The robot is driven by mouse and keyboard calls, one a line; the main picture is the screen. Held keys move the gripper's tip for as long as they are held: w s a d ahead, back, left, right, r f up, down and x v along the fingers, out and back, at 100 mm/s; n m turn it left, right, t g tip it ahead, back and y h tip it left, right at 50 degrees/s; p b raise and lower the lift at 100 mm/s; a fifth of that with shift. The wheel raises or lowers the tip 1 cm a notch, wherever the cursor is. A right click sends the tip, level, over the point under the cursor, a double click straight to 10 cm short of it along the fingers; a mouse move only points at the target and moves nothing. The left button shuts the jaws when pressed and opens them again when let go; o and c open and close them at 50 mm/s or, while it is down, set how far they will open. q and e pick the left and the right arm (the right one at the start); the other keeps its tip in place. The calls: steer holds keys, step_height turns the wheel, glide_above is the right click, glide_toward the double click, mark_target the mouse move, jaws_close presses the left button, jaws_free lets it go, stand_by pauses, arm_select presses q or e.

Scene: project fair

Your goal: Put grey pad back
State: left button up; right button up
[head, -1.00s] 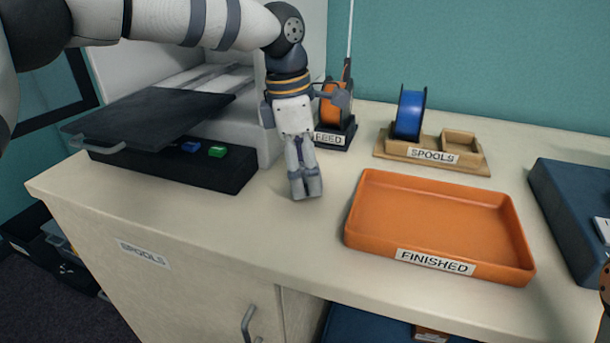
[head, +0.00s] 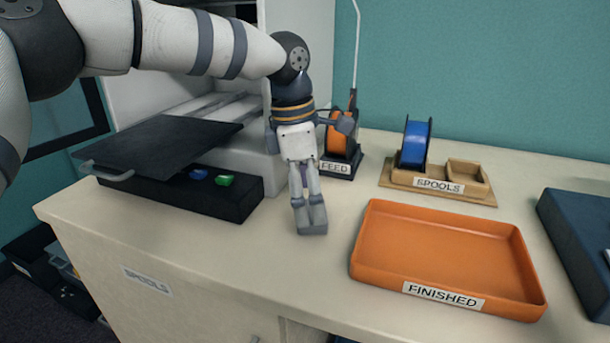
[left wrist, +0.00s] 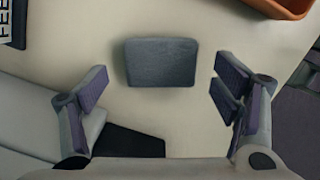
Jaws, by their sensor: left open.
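The grey pad (left wrist: 161,63) is a small dark grey block, seen in the left wrist view on the pale counter top, between and beyond my open fingers. My left gripper (head: 309,214) points down over the counter, left of the orange tray. Its fingers are spread, one on each side of the pad in the wrist view, with visible gaps and no contact. In the head view the pad is hard to tell apart from the grey fingertips. My right gripper is out of view.
The orange FINISHED tray (head: 366,274) stands to the right and looks empty. Behind are the FEED stand (head: 337,166) with an orange spool and the wooden SPOOLS holder (head: 440,190) with a blue spool (head: 414,143). A machine with a dark plate (head: 165,143) and green button (head: 225,180) stands left.

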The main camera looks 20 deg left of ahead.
arm_select(q)
step_height(320, 180, up, 10)
steer(key=a, duration=0.1)
steer(key=shift+s+a, duration=0.2)
steer(key=shift+s, duration=0.1)
steer(key=shift+f, duration=0.1)
